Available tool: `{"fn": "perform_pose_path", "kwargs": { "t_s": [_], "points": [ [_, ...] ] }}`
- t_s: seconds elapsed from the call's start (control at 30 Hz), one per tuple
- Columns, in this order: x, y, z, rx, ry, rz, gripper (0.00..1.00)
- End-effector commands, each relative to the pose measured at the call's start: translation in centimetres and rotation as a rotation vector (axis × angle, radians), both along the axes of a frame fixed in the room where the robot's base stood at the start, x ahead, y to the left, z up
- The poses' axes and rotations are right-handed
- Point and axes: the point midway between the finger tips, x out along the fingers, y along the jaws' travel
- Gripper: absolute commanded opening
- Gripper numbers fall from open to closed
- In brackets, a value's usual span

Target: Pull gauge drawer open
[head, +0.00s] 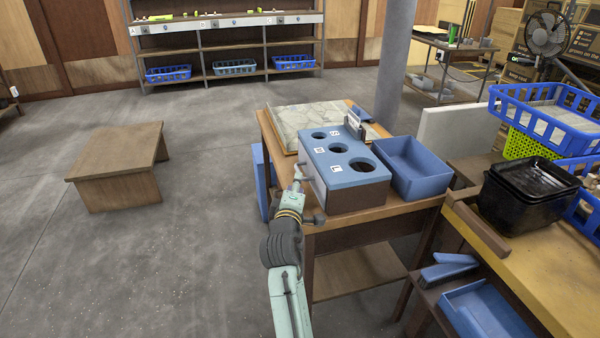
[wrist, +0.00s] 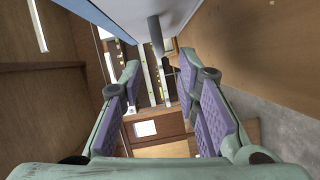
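The gauge box (head: 345,172) stands on a wooden table, with a blue top that has three round holes of growing size and letter labels. Its left end shows a pale panel (head: 313,187), which appears to be the drawer front and looks closed. My gripper (head: 298,180) is beside that panel, partly hidden by my own arm. In the wrist view my gripper (wrist: 163,75) has its two purple-padded fingers spread apart with nothing between the pads. A grey rod (wrist: 155,35), possibly the drawer handle, shows beyond the fingertips. I cannot tell whether they touch it.
A blue bin (head: 412,170) stands right of the box, and a stone-patterned board (head: 310,118) lies behind it. A workbench with black trays (head: 528,190) and blue baskets (head: 545,120) is at the right. A low wooden table (head: 118,155) stands left. The floor between is clear.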

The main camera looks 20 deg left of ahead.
Motion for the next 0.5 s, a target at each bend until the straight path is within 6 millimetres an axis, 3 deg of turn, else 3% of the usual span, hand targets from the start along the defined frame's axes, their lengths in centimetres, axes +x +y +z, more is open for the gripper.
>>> {"fn": "perform_pose_path", "kwargs": {
  "t_s": [0.2, 0.5],
  "points": [
    [3.9, 0.9, -0.1, 0.001, -0.001, 0.001, 0.3],
    [6.2, 1.4, -0.4, 0.003, -0.002, 0.001, 0.3]
  ]
}}
